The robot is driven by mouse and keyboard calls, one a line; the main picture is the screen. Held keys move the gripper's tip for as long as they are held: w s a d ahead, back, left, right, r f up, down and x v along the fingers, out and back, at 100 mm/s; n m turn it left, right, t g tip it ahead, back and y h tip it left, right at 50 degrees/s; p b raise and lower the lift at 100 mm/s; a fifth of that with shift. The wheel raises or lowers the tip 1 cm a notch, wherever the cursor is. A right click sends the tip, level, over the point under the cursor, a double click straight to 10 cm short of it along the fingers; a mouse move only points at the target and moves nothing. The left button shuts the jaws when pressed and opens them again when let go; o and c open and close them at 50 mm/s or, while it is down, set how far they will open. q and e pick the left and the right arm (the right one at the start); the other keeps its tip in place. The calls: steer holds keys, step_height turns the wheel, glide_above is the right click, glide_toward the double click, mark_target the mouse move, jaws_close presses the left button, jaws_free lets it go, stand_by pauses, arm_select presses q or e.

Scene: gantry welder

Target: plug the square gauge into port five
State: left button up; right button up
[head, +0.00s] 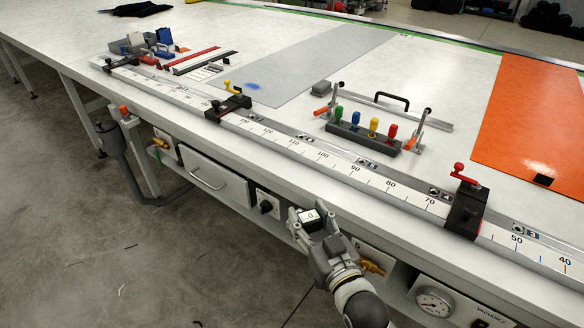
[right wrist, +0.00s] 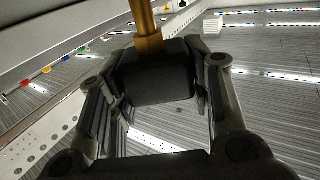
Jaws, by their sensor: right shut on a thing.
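The square gauge (head: 310,216) is a small dark block with a white face, in front of the table's near edge in the head view. My right gripper (head: 314,226) is shut on it. In the right wrist view the gauge (right wrist: 155,86) is a black block between the fingers (right wrist: 158,100), with a brass stem (right wrist: 147,38) running to the top of the picture. My left gripper is not in view.
The rail (head: 330,163) carries a black stop with a red lever (head: 466,207) and one with a yellow lever (head: 228,106). The front panel has a drawer (head: 213,180), a black knob (head: 266,206), a brass valve (head: 372,267) and a round vacuum gauge (head: 434,301).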

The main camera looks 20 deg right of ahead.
steer(key=w+r+p, duration=0.1)
steer(key=w+r, duration=0.3)
steer(key=w, duration=0.6)
arm_select(q)
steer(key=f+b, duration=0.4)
steer(key=b, duration=0.1)
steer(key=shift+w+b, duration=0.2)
steer(key=shift+b, duration=0.1)
arm_select(e)
steer(key=f, duration=0.5)
steer(key=shift+s+d+f, duration=0.2)
steer(key=shift+s+d, duration=0.05)
steer(key=shift+d, duration=0.1)
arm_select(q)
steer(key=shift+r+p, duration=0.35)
arm_select(e)
steer(key=shift+r, duration=0.1)
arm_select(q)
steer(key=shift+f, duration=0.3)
arm_select(e)
steer(key=shift+s+f, duration=0.1)
steer(key=shift+f, duration=0.45)
